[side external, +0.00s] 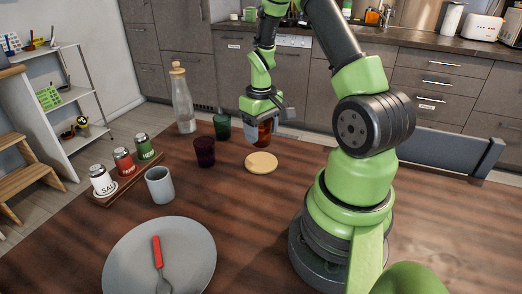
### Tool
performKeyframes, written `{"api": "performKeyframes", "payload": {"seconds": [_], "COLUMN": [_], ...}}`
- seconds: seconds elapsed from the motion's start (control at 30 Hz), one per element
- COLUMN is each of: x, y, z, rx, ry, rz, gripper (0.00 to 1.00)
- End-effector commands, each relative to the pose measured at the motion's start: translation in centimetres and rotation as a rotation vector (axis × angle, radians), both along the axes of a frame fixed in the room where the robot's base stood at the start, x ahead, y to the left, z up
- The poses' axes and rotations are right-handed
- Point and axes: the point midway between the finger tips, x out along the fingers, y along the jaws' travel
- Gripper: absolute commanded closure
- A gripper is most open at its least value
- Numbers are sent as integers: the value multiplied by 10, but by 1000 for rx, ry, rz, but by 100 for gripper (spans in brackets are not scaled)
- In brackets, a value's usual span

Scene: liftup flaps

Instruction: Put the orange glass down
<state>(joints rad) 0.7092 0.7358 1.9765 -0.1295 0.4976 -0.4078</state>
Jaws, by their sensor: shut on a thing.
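The orange glass (264,134) is in my gripper (264,117), which points down and is shut on it. The glass is upright, just behind a round pale wooden coaster (261,163) on the table. Its upper part is hidden by my gripper. Its lower end shows close to the far edge of the coaster, and I cannot tell whether it touches anything.
A dark purple glass (204,152) and a green glass (222,126) stand to the left. The table right of the coaster is clear.

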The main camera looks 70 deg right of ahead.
Motion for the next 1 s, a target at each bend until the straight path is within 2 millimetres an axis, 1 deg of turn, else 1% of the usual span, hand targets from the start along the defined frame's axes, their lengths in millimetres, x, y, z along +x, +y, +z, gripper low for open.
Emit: {"api": "performKeyframes", "payload": {"seconds": [0.03, 0.17, 0.3, 0.4, 0.5, 0.73, 0.83, 0.87, 0.9, 0.97, 1.0], "x": [-1, 0, 0, 0, 0, 0, 0, 0, 0, 0, 0], "y": [1, 1, 1, 1, 0, 0, 1, 1, 1, 1, 1], "z": [-7, -18, -40, -51, -55, -55, -58, -58, -58, -58, -57], "rx": [3, 2, 2, 2, -1, -1, 0, 0, 0, 0, 0], "ry": [3, 1, 2, 1, -2, -2, -1, 0, -1, -1, -1], "rz": [0, 0, 0, -1, -1, -1, -1, -1, -1, -1, -1], "gripper": [69, 69, 69, 69, 69, 69, 69, 40, 30, 17, 16]}}
